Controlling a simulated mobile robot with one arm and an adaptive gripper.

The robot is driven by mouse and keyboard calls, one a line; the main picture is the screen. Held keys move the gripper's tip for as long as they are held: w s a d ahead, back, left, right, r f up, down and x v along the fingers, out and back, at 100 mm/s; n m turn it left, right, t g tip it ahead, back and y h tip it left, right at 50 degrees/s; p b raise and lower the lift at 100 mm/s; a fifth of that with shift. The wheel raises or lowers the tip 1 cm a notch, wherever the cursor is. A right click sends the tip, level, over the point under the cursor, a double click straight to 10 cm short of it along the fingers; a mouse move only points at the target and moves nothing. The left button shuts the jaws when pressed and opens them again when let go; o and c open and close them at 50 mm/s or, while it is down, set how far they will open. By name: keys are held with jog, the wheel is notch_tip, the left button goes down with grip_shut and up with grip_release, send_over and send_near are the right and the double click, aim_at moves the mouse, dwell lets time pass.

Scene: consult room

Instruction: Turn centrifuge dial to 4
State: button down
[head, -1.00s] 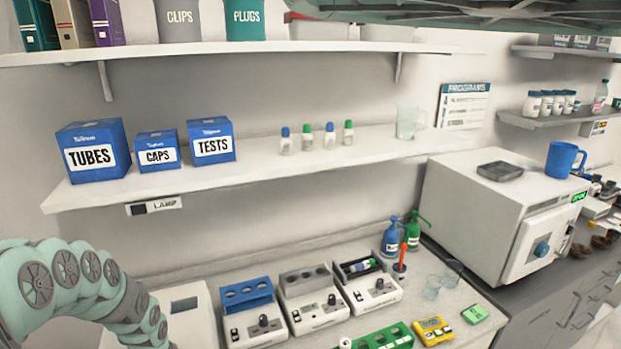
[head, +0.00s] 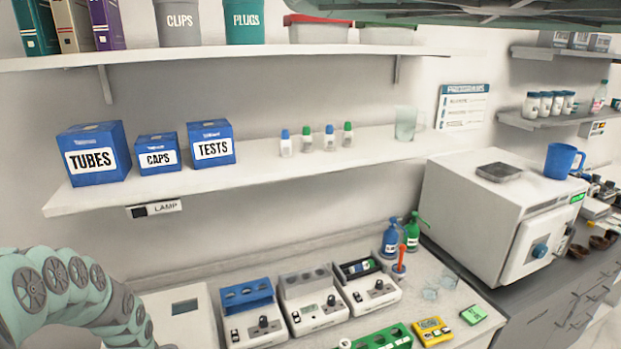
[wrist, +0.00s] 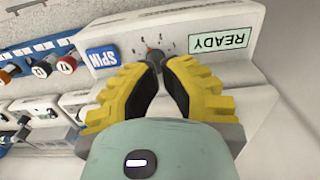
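The wrist view shows the white front panel of the centrifuge (wrist: 205,22) upside down. Its small dark dial (wrist: 155,55) has an orange-red mark at its edge and small scale marks around it. The scale numbers are too small to read. A blue SPIN button (wrist: 103,59) and a green READY display (wrist: 220,41) flank the dial. My gripper (wrist: 161,67) has yellow fingers with black pads; their tips are drawn close together on the dial and hide part of it. In the head view my gripper is out of sight.
Several tube-rack devices (head: 315,310) stand beside a white box (head: 180,325) with a dark window on the counter. A shelf (head: 260,172) with blue boxes and small bottles hangs above. A large white machine (head: 475,215) stands at the right.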

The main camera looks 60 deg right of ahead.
notch_tip(320, 180, down, 5)
jog(key=b, duration=0.3)
jog(key=shift+f+b, duration=0.1)
jog(key=shift+b, duration=0.3)
jog(key=shift+w, duration=0.15)
